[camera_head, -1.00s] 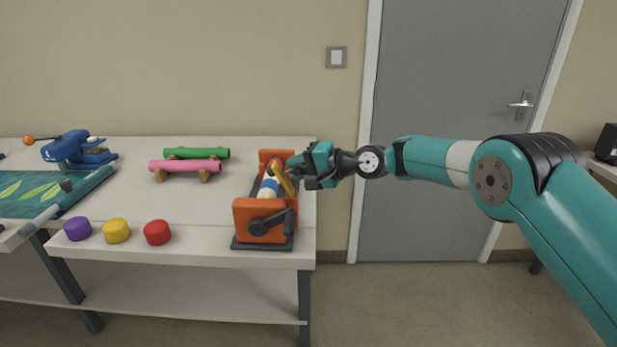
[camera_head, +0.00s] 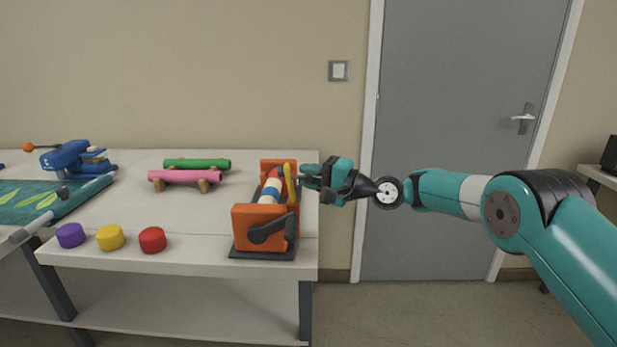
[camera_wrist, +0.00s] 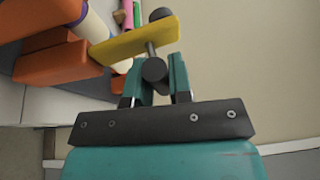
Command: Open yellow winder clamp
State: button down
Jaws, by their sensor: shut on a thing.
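The orange winder (camera_head: 258,216) stands at the right end of the table and carries a roll with white, blue and red bands (camera_head: 271,189). The yellow winder clamp (camera_head: 289,183) stands nearly upright at the right side of the roll. In the wrist view the clamp (camera_wrist: 135,41) is a flat yellow bar with a dark pin and knob (camera_wrist: 154,70). My gripper (camera_head: 306,177) is right of the clamp. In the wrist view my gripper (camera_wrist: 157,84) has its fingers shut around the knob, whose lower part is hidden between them.
A dark crank (camera_head: 270,229) is on the winder's front. Purple (camera_head: 71,235), yellow (camera_head: 110,238) and red (camera_head: 152,240) caps line the table's front edge. Green (camera_head: 197,164) and pink (camera_head: 185,176) rolls lie on stands behind. A grey door (camera_head: 450,130) is behind my arm.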

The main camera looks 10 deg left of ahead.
jog(key=shift+f, duration=0.1)
jog(key=c, duration=1.1)
grip_release()
jog(key=shift+o, duration=0.2)
jog(key=b+v, duration=0.2)
jog(key=v, duration=1.5)
jog(key=shift+d+b, duration=0.25)
jog(key=shift+b, duration=0.05)
jog(key=s+r+n+g+h+p, duration=0.1)
jog(key=s+r+n+h+p, duration=0.2)
jog(key=s, duration=0.4)
jog(key=s+r+n+g+h+p, duration=0.2)
jog(key=s+r+n+h, duration=0.1)
jog(key=s+r, duration=0.35)
jog(key=s+d+n+h+p, duration=0.1)
jog(key=s+d+h, duration=0.3)
jog(key=s, duration=0.7)
jog(key=s+d+n+g+h+p, duration=0.1)
jog(key=s+d+n+h+p, duration=0.1)
jog(key=s+d, duration=0.5)
jog(key=s+h, duration=0.1)
jog(key=s, duration=0.4)
jog(key=shift+s+f+n+h+p, duration=0.2)
jog(key=shift+f+n+h+p, duration=0.1)
jog(key=shift+n+h, duration=0.1)
